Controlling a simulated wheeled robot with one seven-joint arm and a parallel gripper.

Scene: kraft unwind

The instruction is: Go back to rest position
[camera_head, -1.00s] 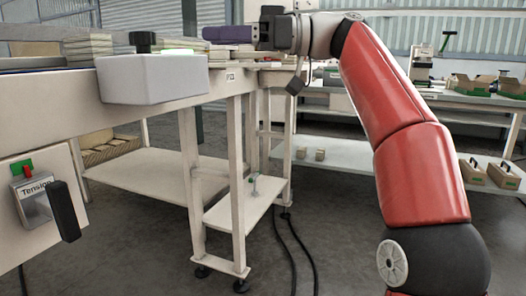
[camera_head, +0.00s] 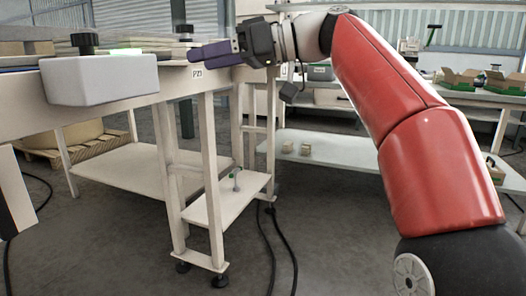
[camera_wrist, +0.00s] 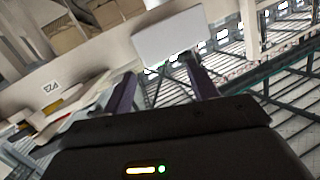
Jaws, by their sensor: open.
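My gripper (camera_head: 212,53) is at the upper middle of the head view, at the end of my red arm, near the right end of the white workbench (camera_head: 190,75). Its two purple fingers point left. In the wrist view my gripper (camera_wrist: 158,80) shows its fingers spread apart, with nothing held between them. A white box (camera_wrist: 172,37) lies beyond the fingertips in that view. The same white box (camera_head: 100,80) is on the front edge of the bench in the head view, left of my gripper.
A low white shelf (camera_head: 225,205) and bench legs stand below my gripper. A second table (camera_head: 345,155) with two small boxes is behind. Green-and-brown cartons (camera_head: 460,78) stand at the far right. Black cables (camera_head: 280,240) lie on the open grey floor.

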